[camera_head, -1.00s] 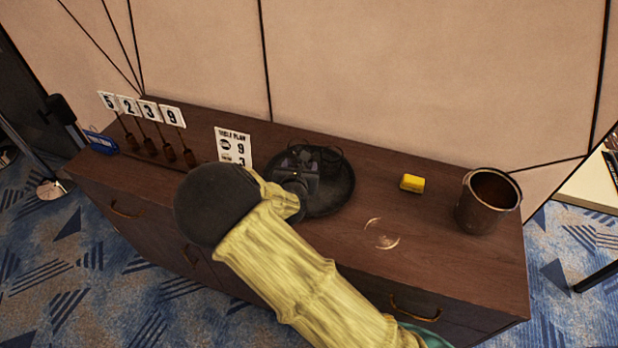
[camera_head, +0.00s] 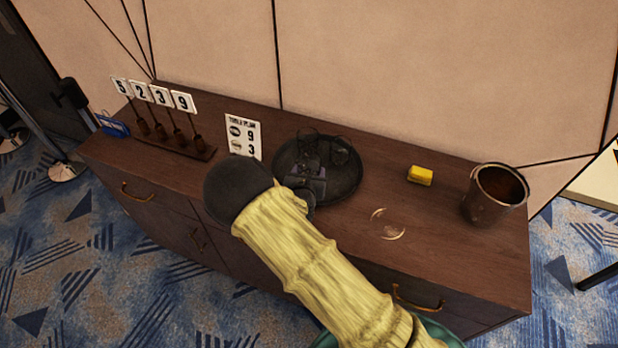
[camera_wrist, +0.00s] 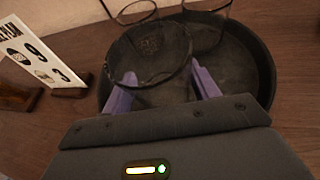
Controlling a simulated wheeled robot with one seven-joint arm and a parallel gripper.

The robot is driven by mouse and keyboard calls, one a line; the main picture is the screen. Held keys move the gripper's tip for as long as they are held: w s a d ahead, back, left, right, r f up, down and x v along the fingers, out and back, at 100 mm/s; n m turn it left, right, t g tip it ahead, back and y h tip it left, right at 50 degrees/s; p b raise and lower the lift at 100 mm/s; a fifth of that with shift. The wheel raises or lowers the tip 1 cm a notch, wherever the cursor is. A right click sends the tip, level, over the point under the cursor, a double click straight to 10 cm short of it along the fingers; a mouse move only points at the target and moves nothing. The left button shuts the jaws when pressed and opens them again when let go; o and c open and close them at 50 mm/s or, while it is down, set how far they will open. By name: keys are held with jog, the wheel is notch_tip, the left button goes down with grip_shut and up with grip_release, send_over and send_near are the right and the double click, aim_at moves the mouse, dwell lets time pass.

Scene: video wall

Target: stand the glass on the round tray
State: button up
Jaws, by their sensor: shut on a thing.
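The round black tray (camera_head: 347,192) lies on the sideboard and fills much of the wrist view (camera_wrist: 258,75). My gripper (camera_wrist: 163,86) has its two purple fingers on either side of a clear glass (camera_wrist: 150,68). The glass is upright or nearly so, with its round rim towards the wrist camera. In the head view my gripper (camera_head: 312,178) is over the front part of the tray, and the held glass is hard to make out. I cannot tell whether its base touches the tray. Two other glasses (camera_head: 307,138) (camera_head: 340,151) stand at the tray's back.
A table plan card (camera_head: 243,136) stands left of the tray. Number stands (camera_head: 160,97) are farther left. A yellow block (camera_head: 420,175) and a brown bucket (camera_head: 493,196) are to the right. Pale curved marks (camera_head: 388,224) show on the wood, perhaps a clear object.

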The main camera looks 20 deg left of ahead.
jog(key=shift+f, duration=1.45)
jog(key=shift+f, duration=0.15)
jog(key=o, duration=1.2)
jog(key=b+v, duration=0.1)
jog(key=v, duration=1.1)
jog(key=shift+a, duration=0.1)
jog(key=shift+w+d, duration=0.1)
jog(key=shift+d, duration=0.15)
